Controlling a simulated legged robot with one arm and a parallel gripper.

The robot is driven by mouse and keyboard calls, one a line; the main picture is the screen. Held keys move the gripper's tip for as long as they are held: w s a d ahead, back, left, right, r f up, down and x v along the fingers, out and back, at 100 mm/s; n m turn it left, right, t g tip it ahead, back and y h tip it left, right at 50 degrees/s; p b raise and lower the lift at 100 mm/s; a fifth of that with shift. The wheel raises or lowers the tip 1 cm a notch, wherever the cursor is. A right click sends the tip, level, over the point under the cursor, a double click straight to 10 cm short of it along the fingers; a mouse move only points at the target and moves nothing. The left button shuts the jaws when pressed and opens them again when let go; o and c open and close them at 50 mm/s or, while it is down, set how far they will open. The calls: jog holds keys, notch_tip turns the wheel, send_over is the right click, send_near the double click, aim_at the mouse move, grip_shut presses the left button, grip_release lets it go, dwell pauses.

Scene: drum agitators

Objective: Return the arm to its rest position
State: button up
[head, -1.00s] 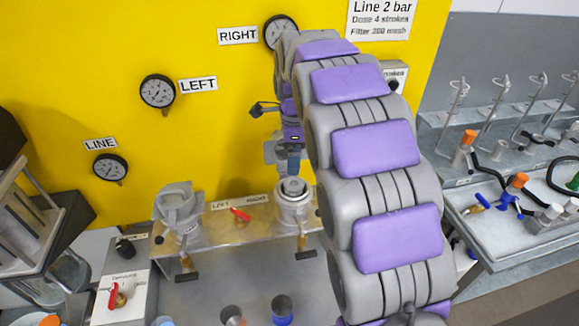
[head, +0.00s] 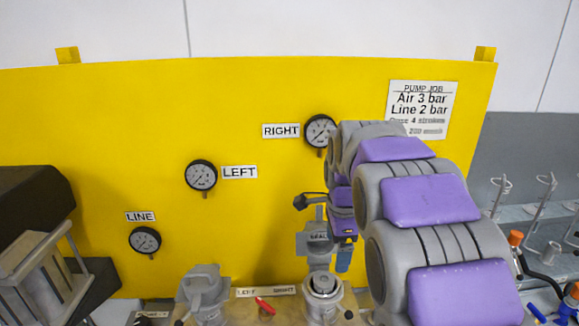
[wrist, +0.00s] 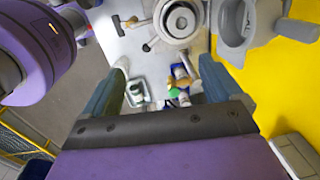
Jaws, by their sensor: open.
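My gripper (head: 343,258) hangs at the end of my raised, bent purple and grey arm, in front of the yellow panel (head: 100,110). In the head view it is small and partly hidden by the arm. In the wrist view my gripper (wrist: 160,78) has its two blue-grey fingers wide apart, with nothing held between them. Beyond the fingers a grey tray (wrist: 137,92) and several small coloured items show, apart from the fingers. The round grey right housing (head: 323,292) stands just below and left of the gripper in the head view, its top open.
A second grey housing (head: 203,290) stands to the left, with a red-handled valve (head: 264,306) between the two. Dial gauges, including the right one (head: 320,131), sit on the panel. A side bench (head: 555,262) with hooks and fittings is at the right.

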jog(key=s+f+n+g, duration=0.1)
jog(key=s+f+n, duration=0.2)
jog(key=s, duration=0.9)
jog(key=s+f+n+g, duration=0.1)
jog(key=s+f+n, duration=0.1)
jog(key=s+n, duration=0.7)
jog(key=s+f+n, duration=0.3)
jog(key=s+n, duration=0.3)
jog(key=s, duration=0.8)
jog(key=shift+s+a+f+g, duration=0.3)
jog(key=shift+s+f+g, duration=0.05)
jog(key=shift+g, duration=0.05)
jog(key=shift+a, duration=0.15)
jog(key=shift+o, duration=0.4)
